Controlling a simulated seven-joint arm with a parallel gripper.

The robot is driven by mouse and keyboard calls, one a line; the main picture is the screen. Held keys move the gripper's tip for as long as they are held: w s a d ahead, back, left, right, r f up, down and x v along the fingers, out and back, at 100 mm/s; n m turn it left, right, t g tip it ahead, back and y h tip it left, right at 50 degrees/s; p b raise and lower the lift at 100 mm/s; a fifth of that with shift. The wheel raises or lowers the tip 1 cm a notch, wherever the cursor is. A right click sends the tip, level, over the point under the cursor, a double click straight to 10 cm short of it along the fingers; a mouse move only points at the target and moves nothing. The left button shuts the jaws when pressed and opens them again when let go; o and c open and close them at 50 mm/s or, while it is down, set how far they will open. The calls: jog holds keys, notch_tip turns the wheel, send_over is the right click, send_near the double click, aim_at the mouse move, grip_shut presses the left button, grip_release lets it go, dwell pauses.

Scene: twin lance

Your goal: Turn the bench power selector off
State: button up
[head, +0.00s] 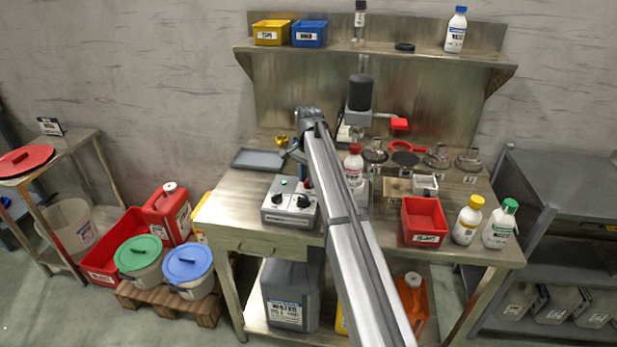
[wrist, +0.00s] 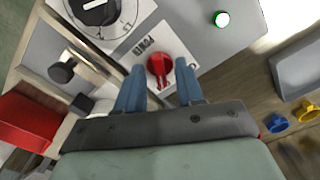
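The power selector is a red round knob (wrist: 160,70) with a raised grip bar, beside a label reading POWER, on a grey control box. In the wrist view my gripper (wrist: 160,65) is open, with one blue finger on each side of the knob and a gap to each. I cannot tell whether the fingertips are level with it or above it. A round lamp (wrist: 221,19) on the box glows green. In the head view the control box (head: 288,216) stands on the bench; my arm hides most of the gripper there.
A black dial (wrist: 95,10) sits on the box near the red knob. A grey tray (head: 258,159) lies behind the box. A red-capped bottle (head: 353,167) stands close to my arm's right. A red bin (head: 424,220) and capped bottles are farther right.

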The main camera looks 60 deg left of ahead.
grip_shut()
jog(key=shift+n, duration=0.3)
jog(key=n, duration=1.1)
dwell(0.5)
jog(key=shift+n, duration=0.3)
grip_release()
dwell(0.3)
